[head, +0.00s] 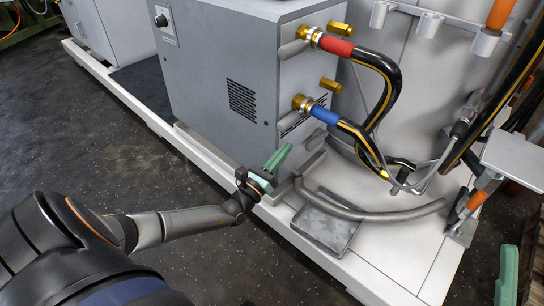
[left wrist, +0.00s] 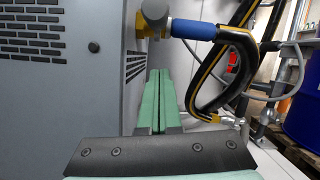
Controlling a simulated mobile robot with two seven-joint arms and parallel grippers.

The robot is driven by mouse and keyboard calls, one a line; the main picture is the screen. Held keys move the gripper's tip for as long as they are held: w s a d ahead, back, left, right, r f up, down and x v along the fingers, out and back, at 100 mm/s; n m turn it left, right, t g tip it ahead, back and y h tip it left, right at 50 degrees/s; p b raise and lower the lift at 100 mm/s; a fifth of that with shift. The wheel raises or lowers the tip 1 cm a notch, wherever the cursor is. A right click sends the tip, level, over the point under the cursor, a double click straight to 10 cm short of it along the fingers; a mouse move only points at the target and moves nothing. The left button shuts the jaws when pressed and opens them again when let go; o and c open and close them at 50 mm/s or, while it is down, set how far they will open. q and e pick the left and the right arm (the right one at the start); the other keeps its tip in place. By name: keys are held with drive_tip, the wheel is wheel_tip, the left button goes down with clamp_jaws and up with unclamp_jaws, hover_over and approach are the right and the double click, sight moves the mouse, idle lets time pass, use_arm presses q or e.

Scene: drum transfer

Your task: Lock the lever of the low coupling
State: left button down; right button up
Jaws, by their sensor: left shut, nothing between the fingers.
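The low coupling (head: 303,103) is a brass fitting on the grey cabinet's side, with a blue-sleeved black hose in it. Its grey lever (head: 289,120) sticks out beside it, angled down to the left. In the left wrist view the blue sleeve (left wrist: 193,29) is at the top, with a rounded grey end, likely the lever (left wrist: 154,10), left of it. My left gripper (head: 283,154) is shut and empty, below the lever and apart from it. Its green fingers (left wrist: 158,85) lie together in the left wrist view. A green piece (head: 507,275), likely my right gripper, shows at the lower right.
The high coupling (head: 309,36) with a red-sleeved hose and its own grey lever sits above. The hoses loop down on the right. A grey tray (head: 325,222) and a curved pipe (head: 385,214) lie on the white base. A white shelf (head: 516,158) stands at right.

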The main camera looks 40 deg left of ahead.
sight(291, 119)
use_arm(q)
drive_tip(key=r, duration=0.3)
drive_tip(key=w+r, duration=0.1)
drive_tip(key=shift+a+r, duration=0.15)
drive_tip(key=shift+a, duration=0.25)
use_arm(e)
drive_tip(key=shift+f, duration=0.25)
use_arm(q)
drive_tip(key=r+g+p, duration=0.1)
drive_tip(key=r+p, duration=0.1)
drive_tip(key=p, duration=0.3)
drive_tip(key=shift+a, duration=0.1)
drive_tip(key=shift+g+p, duration=0.4)
drive_tip(key=shift+p, duration=0.1)
drive_tip(key=shift+f, duration=0.1)
use_arm(e)
wheel_tip(291, 119, up, 7)
drive_tip(key=shift+d+f+m, duration=0.15)
drive_tip(key=shift+d+m, duration=0.15)
drive_tip(key=shift+d, duration=0.05)
drive_tip(key=shift+s+f, duration=0.1)
drive_tip(key=shift+s, duration=0.05)
